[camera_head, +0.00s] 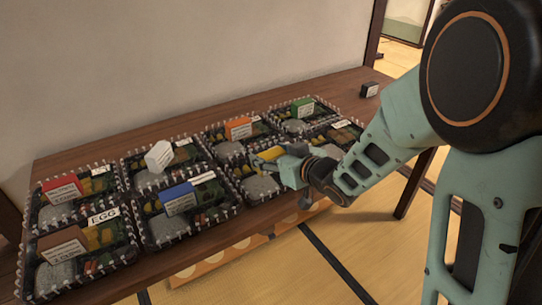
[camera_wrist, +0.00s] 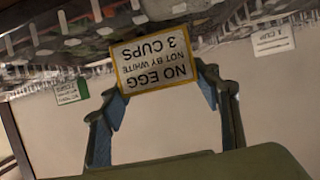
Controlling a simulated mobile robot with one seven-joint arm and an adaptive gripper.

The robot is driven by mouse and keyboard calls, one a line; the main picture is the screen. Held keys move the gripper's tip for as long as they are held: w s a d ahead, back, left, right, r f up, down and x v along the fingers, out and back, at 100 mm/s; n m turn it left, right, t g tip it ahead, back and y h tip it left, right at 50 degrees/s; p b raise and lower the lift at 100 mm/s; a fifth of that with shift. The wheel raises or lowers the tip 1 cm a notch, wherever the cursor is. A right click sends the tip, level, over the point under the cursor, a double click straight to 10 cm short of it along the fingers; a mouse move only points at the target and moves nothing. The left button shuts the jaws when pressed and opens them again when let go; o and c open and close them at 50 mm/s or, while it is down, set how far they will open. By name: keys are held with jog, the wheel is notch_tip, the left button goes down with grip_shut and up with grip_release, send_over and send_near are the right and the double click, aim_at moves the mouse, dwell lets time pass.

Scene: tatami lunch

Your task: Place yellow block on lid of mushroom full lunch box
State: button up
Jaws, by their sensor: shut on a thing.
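My gripper (camera_head: 280,160) is shut on the yellow block (camera_head: 268,154), over the front-row lunch box (camera_head: 240,180) third from the left. In the wrist view the block (camera_wrist: 158,62) is between my two fingers; its white face reads "NO EGG, NOT BY WHITE, 3 CUPS" upside down. I cannot tell whether it touches the box below. Clear-lidded lunch boxes stand in two rows on the wooden table. The front-right box (camera_head: 335,132) shows no block on it and is partly behind my arm. The mushroom contents cannot be told apart at this size.
Other boxes bear a red block (camera_head: 62,190), brown block (camera_head: 63,245), white block (camera_head: 159,156), blue block (camera_head: 178,199), orange block (camera_head: 238,128) and green block (camera_head: 303,107). A small black block (camera_head: 369,89) stands at the table's (camera_head: 335,84) far right end. A wall is behind.

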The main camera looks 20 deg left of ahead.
jog(key=shift+f, duration=0.2)
jog(key=o, duration=1.2)
jog(key=shift+c, duration=0.2)
jog(key=shift+r, duration=0.3)
jog(key=p+v, duration=0.2)
jog(key=v, duration=1)
jog(key=shift+p, duration=0.35)
